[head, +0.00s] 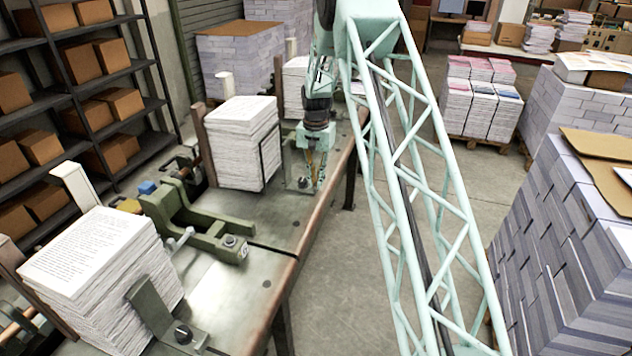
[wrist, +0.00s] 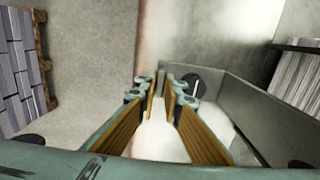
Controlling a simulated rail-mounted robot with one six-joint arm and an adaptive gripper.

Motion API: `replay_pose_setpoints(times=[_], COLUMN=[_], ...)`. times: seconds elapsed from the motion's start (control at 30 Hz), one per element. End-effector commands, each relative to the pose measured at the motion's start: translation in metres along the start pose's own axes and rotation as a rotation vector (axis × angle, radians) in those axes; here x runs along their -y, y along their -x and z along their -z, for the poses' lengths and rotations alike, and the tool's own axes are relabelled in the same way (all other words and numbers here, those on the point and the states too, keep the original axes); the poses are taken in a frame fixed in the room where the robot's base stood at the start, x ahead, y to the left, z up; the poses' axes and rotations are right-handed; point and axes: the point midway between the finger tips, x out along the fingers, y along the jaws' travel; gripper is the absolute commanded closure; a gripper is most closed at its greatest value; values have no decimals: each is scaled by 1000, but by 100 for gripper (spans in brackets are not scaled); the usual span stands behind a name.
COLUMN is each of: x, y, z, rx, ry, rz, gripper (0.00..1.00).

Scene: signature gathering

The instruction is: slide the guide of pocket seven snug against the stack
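The paper stack (head: 235,140) stands upright on the bench in the pocket beside my gripper. A dark bent guide (head: 270,155) stands at the stack's right side, with its foot and a dark knob (head: 304,183) on the bench. I cannot read a pocket number there. My gripper (head: 311,168) points down over the guide's foot, right of the stack. In the wrist view my gripper (wrist: 163,95) has two ochre-padded fingers with a gap between them. The grey-green guide (wrist: 255,105) lies just beyond and right of the fingertips; contact is unclear. The stack's page edges (wrist: 298,75) show at upper right.
A nearer pocket holds another paper stack (head: 105,270) with its own guide (head: 155,315). A green clamp-like fixture (head: 200,225) sits between the two pockets. The bench's front edge (head: 275,290) is at right, with open floor (head: 335,270) beyond. Shelves (head: 80,90) stand at left.

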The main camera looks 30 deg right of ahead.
Motion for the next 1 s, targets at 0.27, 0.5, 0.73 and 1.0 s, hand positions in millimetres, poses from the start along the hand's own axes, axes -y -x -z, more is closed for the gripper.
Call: replay_pose_setpoints(times=[0.27, 0.5, 0.73, 1.0], x=[1, 24, 60, 69], y=[0, 0, 0, 1], z=[0, 1, 1, 1], rx=[0, -2, -2, -3], ry=[0, 2, 1, 0], rz=[0, 2, 1, 3], gripper=[100, 100, 100, 100])
